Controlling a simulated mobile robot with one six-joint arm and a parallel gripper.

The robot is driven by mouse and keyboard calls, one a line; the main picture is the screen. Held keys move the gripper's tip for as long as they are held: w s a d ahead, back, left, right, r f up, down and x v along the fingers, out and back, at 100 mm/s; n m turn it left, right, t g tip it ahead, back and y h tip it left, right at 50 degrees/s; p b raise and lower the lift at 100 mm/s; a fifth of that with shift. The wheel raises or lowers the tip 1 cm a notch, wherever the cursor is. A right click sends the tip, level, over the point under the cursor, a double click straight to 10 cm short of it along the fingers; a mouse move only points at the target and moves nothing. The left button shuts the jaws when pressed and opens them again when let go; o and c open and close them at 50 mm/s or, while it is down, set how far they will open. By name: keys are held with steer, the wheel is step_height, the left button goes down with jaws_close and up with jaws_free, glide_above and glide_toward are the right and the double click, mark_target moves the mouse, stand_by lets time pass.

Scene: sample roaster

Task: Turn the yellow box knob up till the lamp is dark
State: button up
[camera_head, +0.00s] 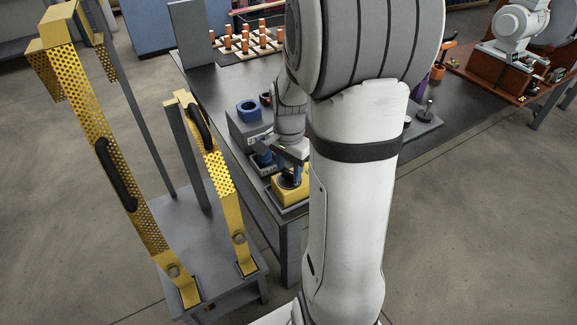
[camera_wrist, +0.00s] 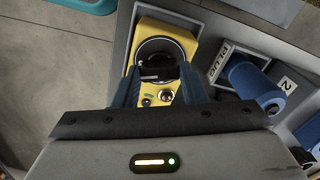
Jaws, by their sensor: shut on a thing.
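The yellow box (camera_head: 290,193) sits near the front edge of the dark table, low in the head view. In the wrist view the yellow box (camera_wrist: 180,35) lies in a grey tray, with a round black knob (camera_wrist: 158,58) on its face. My gripper (camera_wrist: 158,74) is over the box, its blue fingers on both sides, shut on the knob. It also shows in the head view, my gripper (camera_head: 292,168) pointing down at the box. A small round shiny part (camera_wrist: 165,96) shows between the fingers; I cannot tell whether it is a lit lamp.
A grey block with blue round parts (camera_head: 249,110) stands beside the box. In the wrist view blue cylinders (camera_wrist: 252,82) lie near, by a "PLUG" label. A yellow perforated frame (camera_head: 130,180) on a grey cart stands left. A rack of orange-topped pieces (camera_head: 245,42) is farther back.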

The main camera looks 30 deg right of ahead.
mark_target(288, 171)
stand_by(0.4)
steer(key=o, duration=1)
step_height(288, 171, up, 8)
steer(key=shift+f+p, duration=0.1)
steer(key=shift+p, duration=0.8)
steer(key=shift+a, duration=0.1)
steer(key=s+a+r+n+t+p, duration=0.1)
steer(key=s+a+r+n+p, duration=0.5)
steer(key=r, duration=0.3)
steer(key=s+a+r+n+t+p, duration=0.1)
steer(key=s+a+r+n+p, duration=0.5)
steer(key=r+n+p, duration=0.1)
step_height(288, 171, up, 2)
steer(key=shift+r+t+p, duration=0.25)
steer(key=shift+t+p, duration=0.05)
steer(key=shift+p, duration=0.35)
